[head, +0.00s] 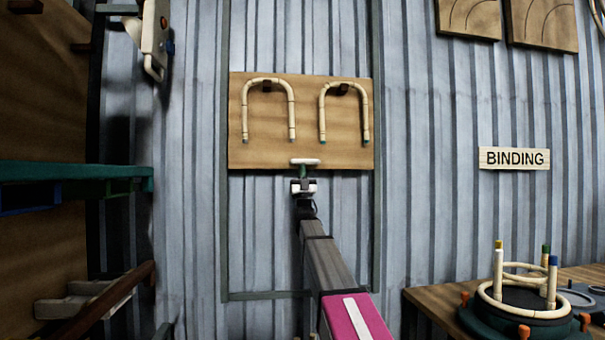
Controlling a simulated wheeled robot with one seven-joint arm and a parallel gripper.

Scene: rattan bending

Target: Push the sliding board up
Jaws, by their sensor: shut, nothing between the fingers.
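The sliding board (308,121) is a flat wooden panel at the upper middle of the head view. It sits between two vertical dark green rails of a frame on the corrugated wall. Two cream rattan hoops, a left one (290,105) and a right one (365,110), hang on the board from dark pegs, open ends down. My gripper (304,163) is shut and empty, at the middle of the board's bottom edge. It overlaps that edge in the picture; whether it touches the board cannot be told. My arm reaches up from below.
The frame's lower bar (265,295) crosses below the board. At the lower right, a wooden table (430,298) bears a round rattan piece (523,308). A "BINDING" sign (514,158) hangs above it. A green shelf (75,171) stands at the left. The wall above the board looks clear.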

